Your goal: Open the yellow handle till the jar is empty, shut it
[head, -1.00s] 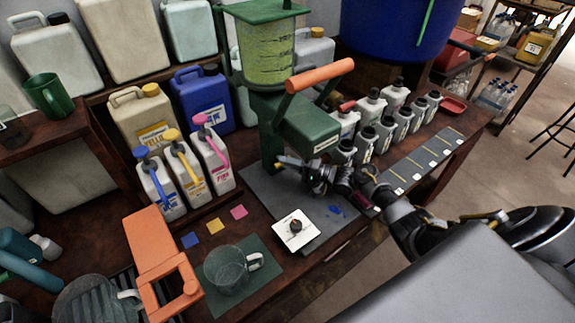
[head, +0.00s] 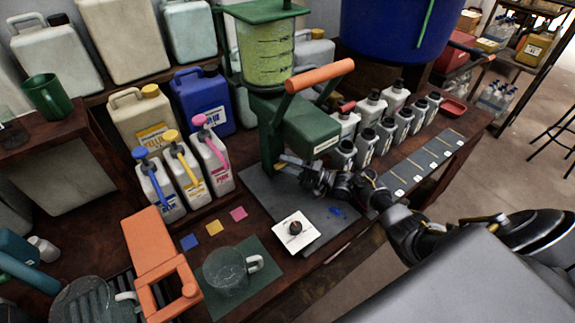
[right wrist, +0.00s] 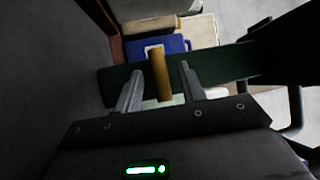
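The clear jar (head: 266,55) holds yellow-green, speckled liquid and stands high in a green frame (head: 265,14) on the bench. Below it is the green machine body (head: 308,124) with an orange lever. In the right wrist view the yellow handle (right wrist: 159,75) stands between my right gripper's two fingers (right wrist: 160,88), with a gap visible on each side. My right gripper (head: 281,163) is open around it, under the machine in the head view, where the handle cannot be made out. My left gripper is not in view.
Pump bottles with blue, yellow and pink tops (head: 188,172) stand left of the machine. Several grey bottles (head: 385,132) stand to its right. A white tile with a dark knob (head: 296,232), a glass mug (head: 226,270) and an orange lever press (head: 150,245) are in front.

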